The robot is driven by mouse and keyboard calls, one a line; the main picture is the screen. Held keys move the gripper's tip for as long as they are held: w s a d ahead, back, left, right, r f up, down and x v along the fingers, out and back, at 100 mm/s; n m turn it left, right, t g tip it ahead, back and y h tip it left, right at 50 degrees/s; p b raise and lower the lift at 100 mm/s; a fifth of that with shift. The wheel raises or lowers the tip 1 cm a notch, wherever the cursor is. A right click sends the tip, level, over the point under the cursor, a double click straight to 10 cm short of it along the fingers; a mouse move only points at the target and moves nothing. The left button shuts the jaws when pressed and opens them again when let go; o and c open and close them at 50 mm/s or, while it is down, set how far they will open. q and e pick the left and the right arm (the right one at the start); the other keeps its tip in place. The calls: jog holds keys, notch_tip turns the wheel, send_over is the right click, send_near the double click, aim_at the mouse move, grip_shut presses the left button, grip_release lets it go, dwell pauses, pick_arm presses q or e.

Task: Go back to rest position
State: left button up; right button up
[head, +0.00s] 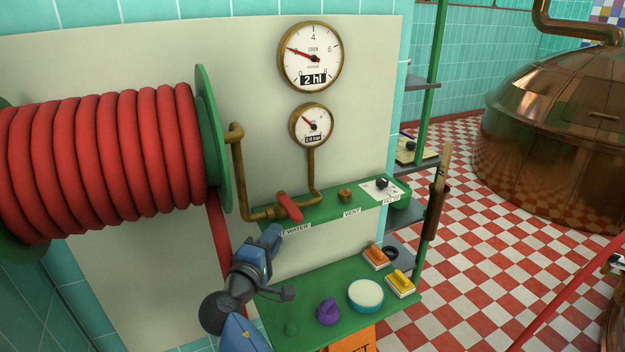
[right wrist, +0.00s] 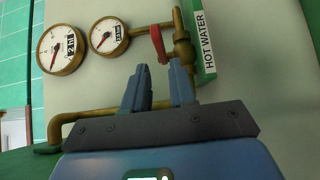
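My right gripper (head: 272,236) is just below and in front of the red valve handle (head: 289,206) on the brass hot water pipe (head: 262,213). In the right wrist view the right gripper (right wrist: 159,68) has its two fingers apart with nothing between them. The red handle (right wrist: 158,44) shows just beyond the fingertips, and a gap seems to lie between. The hot water label (right wrist: 208,40) is to the right there.
A green shelf (head: 300,258) below carries a purple object (head: 328,311), a blue-rimmed round tub (head: 366,296) and brushes (head: 400,283). A red hose reel (head: 100,160) stands at left, two gauges (head: 311,57) on the panel. A copper kettle (head: 560,130) and checkered floor (head: 470,270) are at right.

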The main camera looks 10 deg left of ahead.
jog(key=s+a+y, duration=0.3)
jog(key=a+y, duration=0.2)
jog(key=y, duration=0.6)
jog(key=s+d+f+m+y+p, duration=0.15)
jog(key=s+d+f, duration=0.25)
jog(key=d, duration=0.4)
jog(key=s+d+f+m+y, duration=0.2)
jog(key=s+d+f, duration=0.1)
jog(key=d, duration=0.4)
jog(key=s+d+f+m+h+p, duration=0.1)
jog(key=s+d+m+h, duration=0.4)
jog(key=s+d, duration=0.7)
jog(key=s+d+f+m+h+p, duration=0.1)
jog(key=s+d+f+m+h, duration=0.3)
jog(key=s+d, duration=0.8)
jog(key=d+m+h, duration=0.2)
jog(key=d+m, duration=0.1)
jog(key=d, duration=0.2)
jog(key=shift+d+f+p, duration=0.15)
jog(key=shift+f+p, duration=0.05)
jog(key=shift+p, duration=0.15)
